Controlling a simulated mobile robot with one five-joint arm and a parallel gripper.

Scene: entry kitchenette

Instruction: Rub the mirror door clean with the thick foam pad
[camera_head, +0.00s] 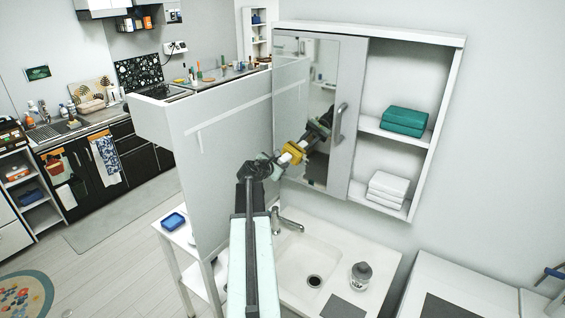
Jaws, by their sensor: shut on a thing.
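The mirror door (322,75) is the left front of a white wall cabinet above the sink, with a grey handle (340,122) on its right. My gripper (282,160) is raised in front of the mirror's lower left part. It is shut on the yellow foam pad (293,152), seen small and partly hidden by the gripper. The pad is close beside the mirror glass, where my dark arm is reflected. I cannot tell whether pad and glass touch. Any marks on the glass are too small to make out.
Open shelves beside the door hold green towels (404,120) and white towels (388,186). A grey partition (225,150) stands left of my arm. Open floor lies further left.

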